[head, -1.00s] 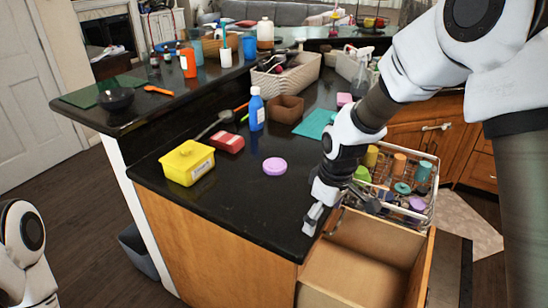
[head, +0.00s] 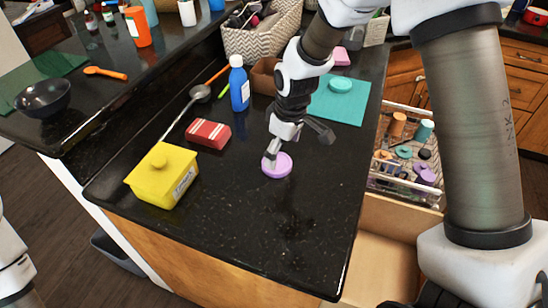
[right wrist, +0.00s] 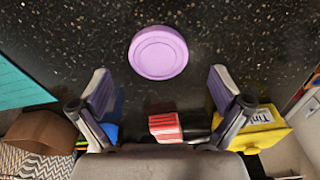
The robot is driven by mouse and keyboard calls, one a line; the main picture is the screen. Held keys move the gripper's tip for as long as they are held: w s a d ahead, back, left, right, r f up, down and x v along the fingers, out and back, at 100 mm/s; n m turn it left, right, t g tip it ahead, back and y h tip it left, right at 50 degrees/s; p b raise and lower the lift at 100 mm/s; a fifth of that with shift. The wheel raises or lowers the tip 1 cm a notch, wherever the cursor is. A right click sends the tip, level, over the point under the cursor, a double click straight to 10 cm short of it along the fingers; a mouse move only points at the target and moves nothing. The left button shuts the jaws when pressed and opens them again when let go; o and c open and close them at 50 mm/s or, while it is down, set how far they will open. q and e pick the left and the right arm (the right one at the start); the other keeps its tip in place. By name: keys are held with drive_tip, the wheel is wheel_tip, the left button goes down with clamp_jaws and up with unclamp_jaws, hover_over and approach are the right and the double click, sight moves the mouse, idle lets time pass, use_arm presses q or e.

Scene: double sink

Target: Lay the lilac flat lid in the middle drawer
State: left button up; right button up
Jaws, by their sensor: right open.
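The lilac flat lid (head: 283,169) lies flat on the black counter; it also shows in the right wrist view (right wrist: 158,52). My right gripper (head: 297,147) is over the counter at the lid, with fingers spread. In the right wrist view, the open gripper (right wrist: 160,86) has nothing between its fingers, and the lid is just beyond the fingertips. An open wooden drawer (head: 378,268) with an empty-looking floor is at the lower right, partly hidden by my arm; I cannot tell whether it is the middle one. My left gripper is out of view.
A yellow box (head: 163,182), a red packet (head: 208,133) and a blue bottle (head: 239,88) stand left of the lid. A teal mat (head: 340,108) lies behind. A pulled-out wire rack (head: 380,192) holds several items, some lilac. The counter's front is clear.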

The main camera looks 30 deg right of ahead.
sight(278, 163)
drive_tip(key=f, duration=0.1)
drive_tip(key=w+f, duration=0.1)
drive_tip(key=f, duration=0.2)
drive_tip(key=shift+w+a+f+p, duration=0.25)
drive_tip(key=shift+p, duration=0.1)
drive_tip(key=shift+w+f, duration=0.2)
drive_tip(key=shift+s+r, duration=0.2)
drive_tip(key=shift+s, duration=0.05)
drive_tip(key=shift+c, duration=1.3)
drive_tip(key=shift+s+r, duration=0.1)
drive_tip(key=shift+s, duration=0.05)
drive_tip(key=c, duration=0.6)
drive_tip(key=shift+c, duration=0.5)
